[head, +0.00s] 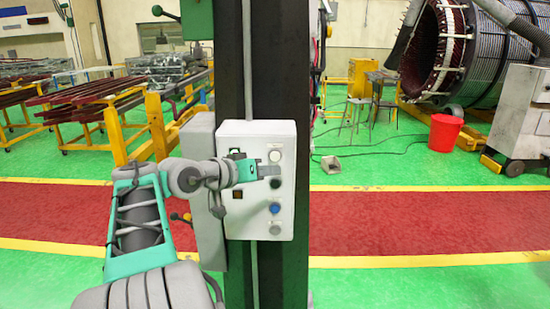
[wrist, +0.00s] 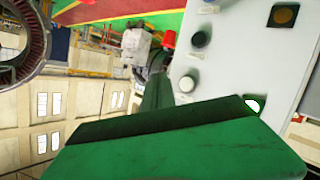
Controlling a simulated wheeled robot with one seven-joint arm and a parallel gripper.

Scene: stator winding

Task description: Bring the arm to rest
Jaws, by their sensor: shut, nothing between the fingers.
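My arm reaches from the lower left in the head view to the front of a white control box (head: 258,222) on a dark column. My gripper (head: 272,171) is small, teal and grey, and shut with nothing held. It is in front of the box's upper half, beside the pale top button (head: 275,156) and the black button (head: 275,183). I cannot tell whether it touches the box. In the wrist view the gripper's green body (wrist: 180,140) fills the bottom, and the box's pale face (wrist: 235,65) stands close on the right with several buttons.
The dark column (head: 281,70) stands upright behind the box. A red bucket (head: 444,132), a large stator (head: 455,55) and a grey machine (head: 522,115) stand at the right. Yellow racks (head: 155,125) stand at the left. The red floor lane (head: 420,225) is clear.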

